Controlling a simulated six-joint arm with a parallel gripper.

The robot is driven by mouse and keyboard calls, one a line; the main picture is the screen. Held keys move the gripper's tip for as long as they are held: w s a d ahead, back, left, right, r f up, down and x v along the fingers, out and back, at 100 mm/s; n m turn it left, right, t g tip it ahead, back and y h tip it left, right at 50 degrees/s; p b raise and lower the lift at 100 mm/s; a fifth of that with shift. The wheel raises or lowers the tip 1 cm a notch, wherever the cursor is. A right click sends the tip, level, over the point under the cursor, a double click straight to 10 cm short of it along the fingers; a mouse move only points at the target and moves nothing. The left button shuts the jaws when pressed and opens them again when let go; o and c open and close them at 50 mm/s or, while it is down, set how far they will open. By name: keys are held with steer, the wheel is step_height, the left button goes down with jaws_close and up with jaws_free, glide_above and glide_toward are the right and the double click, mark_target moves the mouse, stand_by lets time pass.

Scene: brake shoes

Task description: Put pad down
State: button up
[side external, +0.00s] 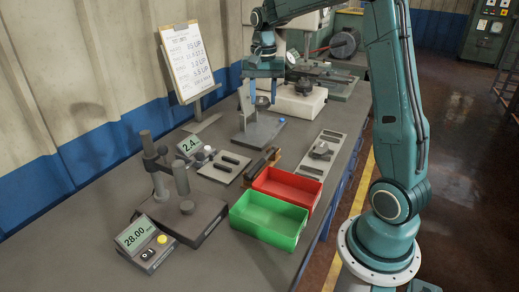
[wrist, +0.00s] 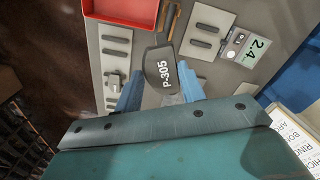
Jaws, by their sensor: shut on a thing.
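My gripper (side external: 263,98) is at the far part of the bench, above a grey stand with a flat base plate (side external: 262,134). In the wrist view its two blue fingers (wrist: 161,97) stand on either side of a dark pad (wrist: 153,67) marked "P-305", and they are shut on it. The pad's printed face is turned to the wrist camera. In the side view the pad is small and mostly hidden between the fingers, so I cannot tell whether it touches the stand.
A red bin (side external: 284,190) and a green bin (side external: 266,222) stand at the front edge. A plate with dark pads (side external: 224,166), a slotted plate (side external: 320,154), a "2.4" display (side external: 189,146) and a "28.00" gauge (side external: 146,243) are around. A clipboard (side external: 187,60) stands behind.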

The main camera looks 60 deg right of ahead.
steer(key=s+a+m, duration=0.2)
steer(key=s+m, duration=0.9)
steer(key=m, duration=1.2)
steer(key=shift+r, duration=0.15)
step_height(320, 180, down, 16)
stand_by(0.4)
steer(key=shift+f, duration=2)
steer(key=shift+f, duration=0.6)
